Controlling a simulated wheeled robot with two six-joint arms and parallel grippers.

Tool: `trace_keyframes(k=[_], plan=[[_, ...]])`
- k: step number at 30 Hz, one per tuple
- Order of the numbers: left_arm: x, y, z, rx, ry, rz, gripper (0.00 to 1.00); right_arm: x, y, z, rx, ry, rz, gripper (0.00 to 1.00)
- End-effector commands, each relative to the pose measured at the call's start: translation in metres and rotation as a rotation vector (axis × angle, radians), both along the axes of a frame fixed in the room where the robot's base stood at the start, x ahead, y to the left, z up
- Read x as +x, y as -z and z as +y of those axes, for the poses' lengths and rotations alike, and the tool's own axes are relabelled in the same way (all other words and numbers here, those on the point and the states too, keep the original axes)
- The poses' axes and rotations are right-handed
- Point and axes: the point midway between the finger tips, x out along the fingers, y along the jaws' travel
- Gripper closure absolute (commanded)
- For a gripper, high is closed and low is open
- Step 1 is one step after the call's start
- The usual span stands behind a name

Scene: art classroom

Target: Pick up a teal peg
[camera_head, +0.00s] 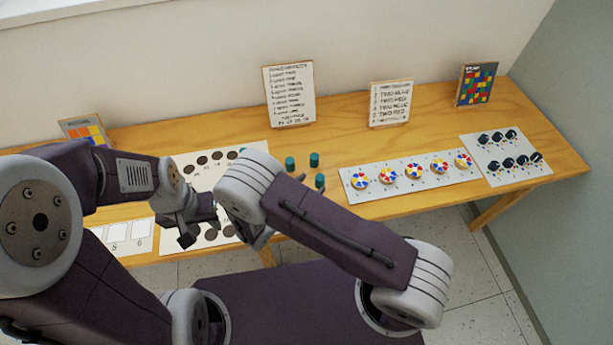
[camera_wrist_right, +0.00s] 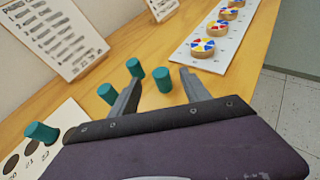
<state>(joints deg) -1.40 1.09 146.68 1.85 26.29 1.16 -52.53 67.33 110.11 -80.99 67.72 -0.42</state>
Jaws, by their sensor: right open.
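Three teal pegs stand upright on the table: a left one (camera_head: 290,163), a back one (camera_head: 314,159) and a front one (camera_head: 320,180). In the right wrist view, one teal peg (camera_wrist_right: 162,80) appears between the fingers of my right gripper (camera_wrist_right: 160,86), which is open; its depth relative to the fingertips is unclear. Two more teal pegs (camera_wrist_right: 135,68) (camera_wrist_right: 108,94) are just left of it, and another teal peg (camera_wrist_right: 41,132) is at the board. In the head view my right arm hides most of its gripper. My left gripper (camera_head: 196,222) is over the board's near part; its jaws are unclear.
A white board with dark round holes (camera_head: 190,180) lies left of the pegs, partly covered by my arms. To the right lie a strip of coloured discs (camera_head: 350,185) and a panel of black knobs (camera_head: 500,175). Signs (camera_head: 289,95) (camera_head: 391,102) stand along the wall.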

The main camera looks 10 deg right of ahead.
Motion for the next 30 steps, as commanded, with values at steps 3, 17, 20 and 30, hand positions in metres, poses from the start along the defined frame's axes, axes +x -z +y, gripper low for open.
trace_keyframes(k=[3,17,20,30], plan=[[0.0,-0.002,0.0,0.0,0.0,0.0,0.64,-0.014,0.009,0.015,-0.033,-0.069,0.025,0.45],[0.0,-0.008,0.0,0.0,0.0,0.0,0.64,0.012,0.023,-0.008,-0.029,-0.069,0.024,0.45],[0.0,-0.011,0.0,0.0,0.0,0.0,0.64,0.016,0.025,-0.013,-0.029,-0.067,0.025,0.45],[0.0,-0.018,0.0,0.0,0.0,0.0,0.64,0.048,0.045,-0.04,-0.029,-0.068,0.025,0.45]])
